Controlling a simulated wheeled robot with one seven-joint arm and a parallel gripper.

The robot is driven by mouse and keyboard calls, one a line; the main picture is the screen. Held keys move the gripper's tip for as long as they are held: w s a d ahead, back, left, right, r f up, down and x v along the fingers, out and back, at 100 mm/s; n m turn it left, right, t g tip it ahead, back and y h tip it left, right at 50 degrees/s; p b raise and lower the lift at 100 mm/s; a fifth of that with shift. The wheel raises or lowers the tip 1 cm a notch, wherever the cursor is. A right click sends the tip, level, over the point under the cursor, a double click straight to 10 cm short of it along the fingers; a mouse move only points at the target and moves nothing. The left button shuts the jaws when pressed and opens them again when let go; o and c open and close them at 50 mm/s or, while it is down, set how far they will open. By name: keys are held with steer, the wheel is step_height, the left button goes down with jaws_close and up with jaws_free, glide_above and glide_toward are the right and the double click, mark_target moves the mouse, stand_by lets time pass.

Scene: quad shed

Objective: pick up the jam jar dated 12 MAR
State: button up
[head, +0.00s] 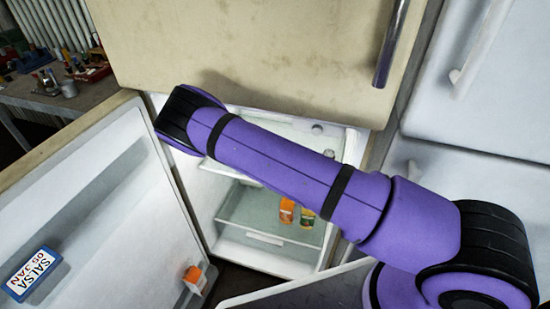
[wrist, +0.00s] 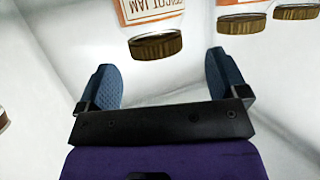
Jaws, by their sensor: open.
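In the wrist view, a jar with an orange-lettered label ending in "COT JAM" (wrist: 148,10) and a brown lid stands upside down in the picture, just beyond the fingertips. Its date is out of view. Two more brown-lidded jars show at the top right, one with an orange label (wrist: 240,5) and one at the edge (wrist: 297,12); I cannot read dates on them. My gripper (wrist: 160,62) is open and empty, its blue fingers apart on either side, short of the first jar. In the head view my arm hides my gripper.
The lower fridge (head: 240,245) stands open. Two small orange and yellow items (head: 287,211) sit on its lower shelf. The upper fridge door (head: 250,50) is shut.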

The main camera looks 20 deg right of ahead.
steer(key=x, duration=0.5)
steer(key=shift+d, duration=0.25)
steer(key=shift+s, duration=0.1)
steer(key=c, duration=1.3)
